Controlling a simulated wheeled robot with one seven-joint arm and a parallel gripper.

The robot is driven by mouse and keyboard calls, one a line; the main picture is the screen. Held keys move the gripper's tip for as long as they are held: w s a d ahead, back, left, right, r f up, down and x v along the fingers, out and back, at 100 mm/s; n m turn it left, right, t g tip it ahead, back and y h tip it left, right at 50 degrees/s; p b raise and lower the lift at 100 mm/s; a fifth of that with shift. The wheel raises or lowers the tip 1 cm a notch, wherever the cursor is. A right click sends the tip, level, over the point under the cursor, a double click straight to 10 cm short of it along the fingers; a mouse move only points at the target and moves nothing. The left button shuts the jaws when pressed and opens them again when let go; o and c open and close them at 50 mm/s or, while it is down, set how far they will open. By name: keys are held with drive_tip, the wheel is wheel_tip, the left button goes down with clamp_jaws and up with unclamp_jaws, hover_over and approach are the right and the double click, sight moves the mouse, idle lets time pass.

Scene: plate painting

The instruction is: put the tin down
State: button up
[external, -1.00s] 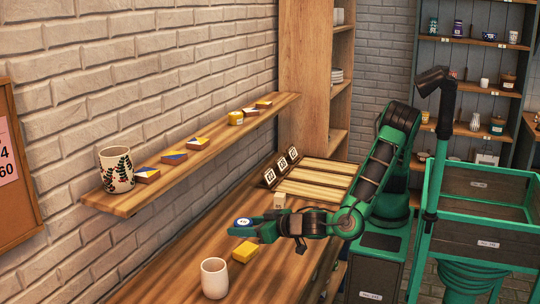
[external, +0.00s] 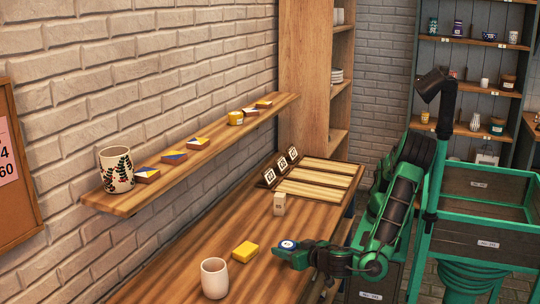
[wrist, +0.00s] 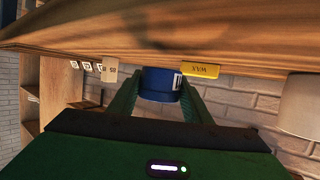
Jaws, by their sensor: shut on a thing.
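The tin is blue with a white label on its top (external: 288,244). In the wrist view the blue tin (wrist: 160,86) sits between the two green fingers of my gripper (wrist: 160,98), with a barcode on its side. My gripper (external: 291,254) is shut on the tin, at the right side of the wooden table (external: 200,262). I cannot tell whether the tin touches the table top or is held just above it.
A yellow block marked WAX (external: 245,251) lies left of the tin. A pale cup (external: 214,278) stands near the front. A small wooden block (external: 279,204) stands further back, before the slatted racks (external: 310,188) with tags. A wall shelf (external: 130,203) holds a patterned cup and several small things.

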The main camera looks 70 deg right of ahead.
sight(293, 248)
drive_tip(key=shift+f, duration=1.45)
drive_tip(key=o, duration=1.1)
drive_tip(key=shift+o, duration=0.2)
drive_tip(key=v, duration=0.2)
drive_tip(key=shift+s+a+r, duration=0.1)
drive_tip(key=shift+s+a, duration=0.15)
drive_tip(key=shift+s, duration=0.05)
wheel_tip(293, 248, up, 6)
drive_tip(key=shift+s+f, duration=0.1)
drive_tip(key=shift+f, duration=0.1)
drive_tip(key=shift+r, duration=0.8)
